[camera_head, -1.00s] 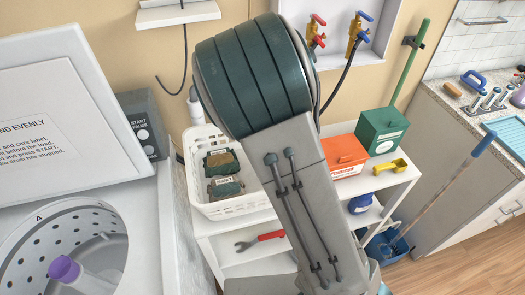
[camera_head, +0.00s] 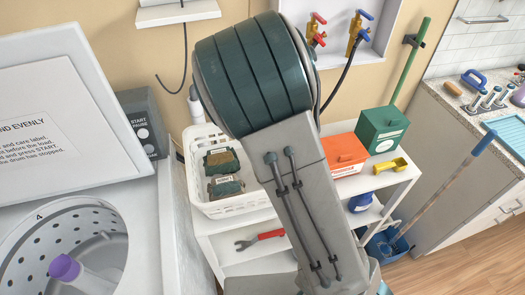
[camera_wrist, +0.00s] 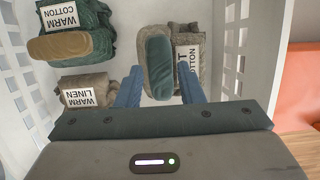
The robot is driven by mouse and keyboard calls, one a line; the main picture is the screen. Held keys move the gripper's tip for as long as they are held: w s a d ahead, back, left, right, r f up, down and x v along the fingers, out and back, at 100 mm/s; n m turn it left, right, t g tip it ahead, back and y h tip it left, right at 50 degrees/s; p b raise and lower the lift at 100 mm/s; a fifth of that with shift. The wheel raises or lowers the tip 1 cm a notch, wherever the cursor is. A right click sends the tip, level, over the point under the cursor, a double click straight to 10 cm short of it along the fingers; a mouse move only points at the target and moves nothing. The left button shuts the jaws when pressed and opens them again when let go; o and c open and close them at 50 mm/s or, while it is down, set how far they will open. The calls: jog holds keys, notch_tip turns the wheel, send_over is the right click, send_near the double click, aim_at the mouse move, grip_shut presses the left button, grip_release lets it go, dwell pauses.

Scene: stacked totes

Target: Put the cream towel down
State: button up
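My gripper is hidden behind my arm in the head view.
A "WARM COTTON" bundle (camera_wrist: 98,35) and a "WARM LINEN" bundle (camera_wrist: 88,90) lie at the left in the basket. Bare basket floor shows between them and the towel. An orange box (camera_head: 343,155) stands right of the basket. The washer (camera_head: 165,215) is at the left.

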jog(key=a+p+v, duration=0.1)
jog(key=p+v, duration=0.3)
jog(key=v, duration=0.7)
jog(key=s+d+r+n, duration=0.3)
jog(key=s+n, duration=0.3)
jog(key=n, duration=0.5)
jog(key=s+d+r+n, duration=0.4)
jog(key=s+n, duration=0.3)
jog(key=n, duration=0.4)
jog(key=s+d+r+n+t, duration=0.1)
jog(key=s+d+r+n, duration=0.2)
jog(key=s+r+n, duration=0.3)
jog(key=n, duration=0.5)
jog(key=shift+s+d+n+h, duration=0.2)
jog(key=shift+n+h, duration=0.1)
jog(key=shift+n, duration=0.1)
